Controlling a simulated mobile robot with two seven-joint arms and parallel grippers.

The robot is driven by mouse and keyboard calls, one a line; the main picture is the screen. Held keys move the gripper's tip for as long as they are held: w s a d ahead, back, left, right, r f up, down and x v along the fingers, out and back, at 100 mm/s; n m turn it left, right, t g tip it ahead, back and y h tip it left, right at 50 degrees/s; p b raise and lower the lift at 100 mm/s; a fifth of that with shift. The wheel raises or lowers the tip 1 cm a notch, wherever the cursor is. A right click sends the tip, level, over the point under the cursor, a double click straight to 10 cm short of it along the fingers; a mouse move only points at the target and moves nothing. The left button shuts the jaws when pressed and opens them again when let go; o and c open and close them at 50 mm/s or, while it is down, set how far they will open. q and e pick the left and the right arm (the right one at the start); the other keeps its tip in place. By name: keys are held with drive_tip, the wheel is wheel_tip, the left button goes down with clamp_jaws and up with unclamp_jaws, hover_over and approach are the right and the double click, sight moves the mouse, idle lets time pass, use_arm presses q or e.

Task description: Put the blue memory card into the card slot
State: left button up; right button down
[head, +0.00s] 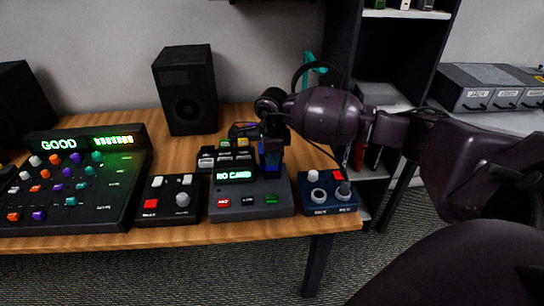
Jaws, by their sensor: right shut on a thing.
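My right gripper (272,143) reaches in from the right and points down over the right part of a dark grey device (249,202). It is shut on a dark blue piece (271,161), which looks like the blue memory card, held upright at the device's back right. The device's display (235,176) reads "NO CARD". The card slot itself cannot be made out, and I cannot tell whether the card's lower edge touches the device. My left gripper is not in view.
A small box with a red button (168,200) stands left of the device, and a blue box with knobs (327,194) stands right. A large mixer (70,185) showing "GOOD" is at left. A speaker (186,90) stands behind. Small blocks (226,154) sit behind the display.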

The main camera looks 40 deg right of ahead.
drive_tip(key=shift+f+b, duration=0.4)
drive_tip(key=shift+f, duration=0.7)
idle(0.6)
drive_tip(key=c, duration=1.1)
unclamp_jaws()
drive_tip(key=shift+c, duration=0.2)
drive_tip(key=shift+r, duration=0.1)
drive_tip(key=shift+o, duration=0.2)
drive_tip(key=shift+r, duration=0.1)
